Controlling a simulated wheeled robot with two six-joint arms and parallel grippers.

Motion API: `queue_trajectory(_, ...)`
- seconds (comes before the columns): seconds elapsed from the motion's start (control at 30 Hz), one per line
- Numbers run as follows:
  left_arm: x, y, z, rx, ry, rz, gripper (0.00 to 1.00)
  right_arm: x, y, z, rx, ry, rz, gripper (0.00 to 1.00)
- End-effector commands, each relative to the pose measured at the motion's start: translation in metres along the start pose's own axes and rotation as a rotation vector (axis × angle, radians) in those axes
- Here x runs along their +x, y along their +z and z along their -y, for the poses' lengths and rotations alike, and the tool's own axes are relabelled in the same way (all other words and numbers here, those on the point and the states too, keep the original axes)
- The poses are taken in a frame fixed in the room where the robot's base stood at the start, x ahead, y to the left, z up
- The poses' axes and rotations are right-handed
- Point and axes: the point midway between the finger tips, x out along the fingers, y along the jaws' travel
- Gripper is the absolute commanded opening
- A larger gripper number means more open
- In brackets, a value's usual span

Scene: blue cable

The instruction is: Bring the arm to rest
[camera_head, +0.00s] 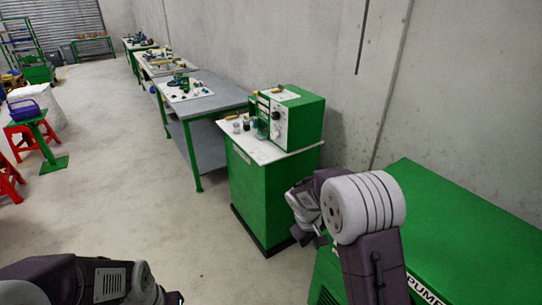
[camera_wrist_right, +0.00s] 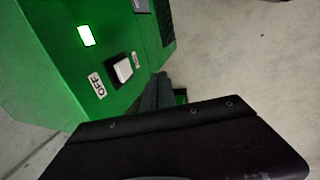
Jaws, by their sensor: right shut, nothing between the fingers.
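My right arm (camera_head: 368,215) comes in from the lower right of the head view, bent over the green pump cabinet (camera_head: 465,215). My right gripper (camera_head: 306,225) is shut and empty, just left of the cabinet, partly hidden by its own wrist. In the right wrist view a dark part of my gripper (camera_wrist_right: 180,145) fills the bottom. My left arm (camera_head: 75,282) is at the lower left of the head view; its gripper is out of frame.
The right wrist view shows a green panel (camera_wrist_right: 50,75) with a lit window (camera_wrist_right: 86,35) and a white switch (camera_wrist_right: 123,70) beside an OFF label (camera_wrist_right: 97,86). A green machine (camera_head: 295,118) stands on a green cabinet (camera_head: 270,195). The floor (camera_head: 120,180) at left centre is clear.

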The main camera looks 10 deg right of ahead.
Motion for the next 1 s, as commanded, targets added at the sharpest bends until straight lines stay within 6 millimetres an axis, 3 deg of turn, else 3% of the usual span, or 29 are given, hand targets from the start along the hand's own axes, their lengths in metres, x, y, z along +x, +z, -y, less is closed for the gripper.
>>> queue_trajectory(0.1, -0.011, -0.001, 0.0, 0.0, 0.0, 0.0, 0.36, -0.035, -0.003, -0.015, 0.025, 0.019, -0.051, 0.0)
queue_trajectory(0.17, -0.019, -0.002, 0.0, 0.0, 0.0, 0.0, 0.36, -0.058, 0.016, -0.011, 0.059, -0.003, -0.061, 0.0)
queue_trajectory(0.3, -0.03, -0.003, -0.001, 0.0, 0.0, 0.0, 0.36, -0.085, 0.077, 0.033, 0.204, -0.139, -0.072, 0.0)
queue_trajectory(0.4, -0.033, -0.003, -0.001, 0.0, 0.0, 0.0, 0.36, -0.087, 0.113, 0.069, 0.311, -0.23, -0.06, 0.0)
queue_trajectory(0.5, -0.03, -0.003, -0.001, 0.0, 0.0, 0.0, 0.36, -0.078, 0.136, 0.095, 0.389, -0.29, -0.031, 0.0)
queue_trajectory(0.57, -0.03, -0.003, -0.001, 0.0, 0.0, 0.0, 0.36, -0.075, 0.14, 0.102, 0.42, -0.308, -0.024, 0.0)
queue_trajectory(1.0, -0.03, -0.003, -0.001, 0.0, 0.0, 0.0, 0.36, -0.075, 0.135, 0.101, 0.431, -0.309, -0.041, 0.0)
